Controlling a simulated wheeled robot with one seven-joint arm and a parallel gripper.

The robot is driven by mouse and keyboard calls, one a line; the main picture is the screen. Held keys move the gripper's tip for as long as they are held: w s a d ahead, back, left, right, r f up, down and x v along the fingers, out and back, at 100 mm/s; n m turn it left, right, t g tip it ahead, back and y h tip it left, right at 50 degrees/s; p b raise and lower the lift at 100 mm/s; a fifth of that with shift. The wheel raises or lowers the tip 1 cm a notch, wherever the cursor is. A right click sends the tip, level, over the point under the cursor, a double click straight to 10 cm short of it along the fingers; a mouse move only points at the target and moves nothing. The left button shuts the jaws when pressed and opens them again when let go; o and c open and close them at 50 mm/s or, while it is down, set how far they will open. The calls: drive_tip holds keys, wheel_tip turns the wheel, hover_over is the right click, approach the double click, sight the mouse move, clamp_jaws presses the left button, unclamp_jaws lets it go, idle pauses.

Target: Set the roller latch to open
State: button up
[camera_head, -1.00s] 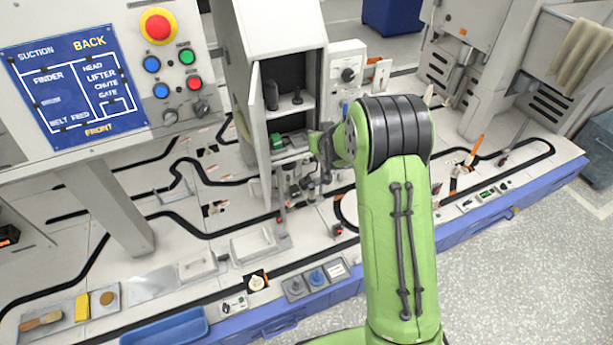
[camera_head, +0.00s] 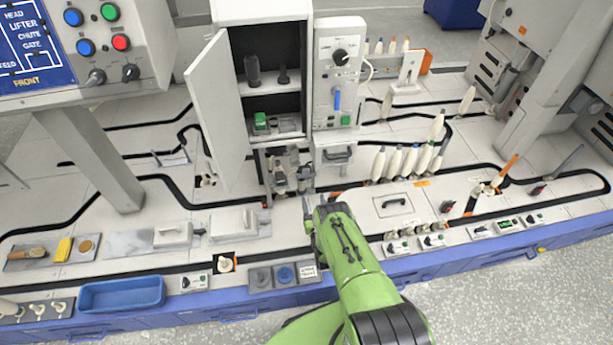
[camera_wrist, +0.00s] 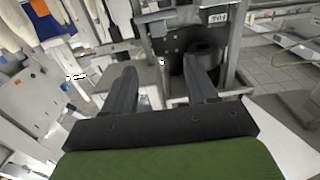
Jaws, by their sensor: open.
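My gripper (camera_head: 309,208) is low over the front of the bench, in front of the tall cabinet. In the wrist view its two dark fingers (camera_wrist: 163,78) are spread apart with nothing between them. I cannot single out the roller latch with certainty. A metal mechanism (camera_head: 286,170) stands under the open cabinet, just beyond my gripper. In the wrist view a metal frame (camera_wrist: 160,48) with a dark round roller-like part (camera_wrist: 203,58) lies beyond the fingertips, apart from them. The right finger partly covers that part, and its setting cannot be read.
The cabinet door (camera_head: 219,110) hangs open to the left. A panel with a dial and a blue lever (camera_head: 337,97) stands right of the cabinet. White bobbins (camera_head: 411,162) stand in a row to the right. A blue tray (camera_head: 120,294) sits at the front left.

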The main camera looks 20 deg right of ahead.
sight(307, 171)
drive_tip(key=w+b, duration=0.2)
drive_tip(key=w, duration=0.2)
drive_tip(key=w+d+b, duration=0.1)
drive_tip(key=w, duration=0.2)
drive_tip(key=w+d+b, duration=0.1)
drive_tip(key=w+b, duration=0.1)
drive_tip(key=w, duration=0.2)
drive_tip(key=shift+w+d+f+b, duration=0.25)
drive_tip(key=shift+w+f+b, duration=0.05)
drive_tip(key=shift+w+b, duration=0.05)
drive_tip(key=shift+w+d+r, duration=0.1)
drive_tip(key=shift+w+r, duration=0.1)
drive_tip(key=shift+w, duration=0.3)
clamp_jaws()
